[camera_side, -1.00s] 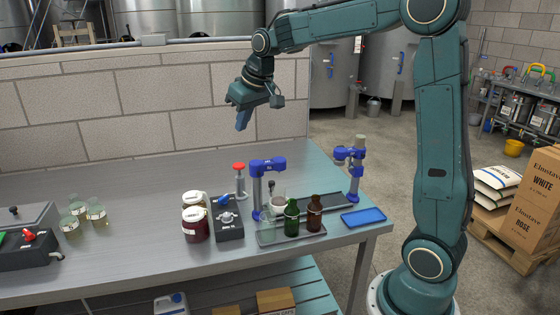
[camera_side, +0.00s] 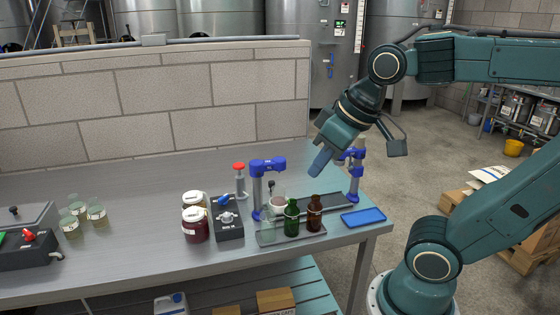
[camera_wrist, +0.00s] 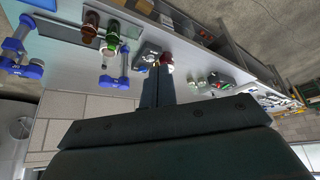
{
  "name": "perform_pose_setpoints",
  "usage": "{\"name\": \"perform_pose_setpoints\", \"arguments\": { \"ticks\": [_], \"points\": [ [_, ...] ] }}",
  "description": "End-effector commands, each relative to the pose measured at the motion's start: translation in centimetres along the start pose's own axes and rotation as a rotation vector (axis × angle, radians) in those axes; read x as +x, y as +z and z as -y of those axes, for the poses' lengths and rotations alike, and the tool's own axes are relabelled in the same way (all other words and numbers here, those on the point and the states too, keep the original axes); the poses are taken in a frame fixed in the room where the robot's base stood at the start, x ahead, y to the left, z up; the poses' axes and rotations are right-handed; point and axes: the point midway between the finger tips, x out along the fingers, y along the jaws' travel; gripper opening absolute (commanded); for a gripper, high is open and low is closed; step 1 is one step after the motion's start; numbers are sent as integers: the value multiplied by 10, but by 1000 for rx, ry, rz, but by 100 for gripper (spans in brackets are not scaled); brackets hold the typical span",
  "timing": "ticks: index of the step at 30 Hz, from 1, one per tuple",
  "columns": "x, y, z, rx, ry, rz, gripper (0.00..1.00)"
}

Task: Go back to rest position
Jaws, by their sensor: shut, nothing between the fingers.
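My gripper (camera_side: 320,162) is shut and empty. In the side view it hangs tilted down and to the left, in the air above the right part of the bench, near the blue-topped stands. In the wrist view its closed fingers (camera_wrist: 158,88) point up the picture, with the bench beyond them. My arm reaches in from the right edge of the side view, with its elbow out of frame.
Below my gripper are a green bottle (camera_side: 292,216), a brown bottle (camera_side: 314,214), a blue stand (camera_side: 257,190), another blue stand (camera_side: 354,180) and a blue tray (camera_side: 363,217). Jars (camera_side: 195,224) and a black valve box (camera_side: 228,220) stand left. Boxes lie on the floor at right.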

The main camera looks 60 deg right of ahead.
Motion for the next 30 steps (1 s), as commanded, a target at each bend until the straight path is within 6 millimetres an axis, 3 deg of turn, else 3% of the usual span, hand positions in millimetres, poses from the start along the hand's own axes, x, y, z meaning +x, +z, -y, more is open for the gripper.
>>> {"name": "perform_pose_setpoints", "arguments": {
  "ticks": [3, 9, 30],
  "points": [
    [-1, 23, 4, -11, -8, -7, 0],
    [1, 41, 6, -18, -13, -10, 0],
    [1, 42, 6, -19, -13, -9, 0]
  ]
}}
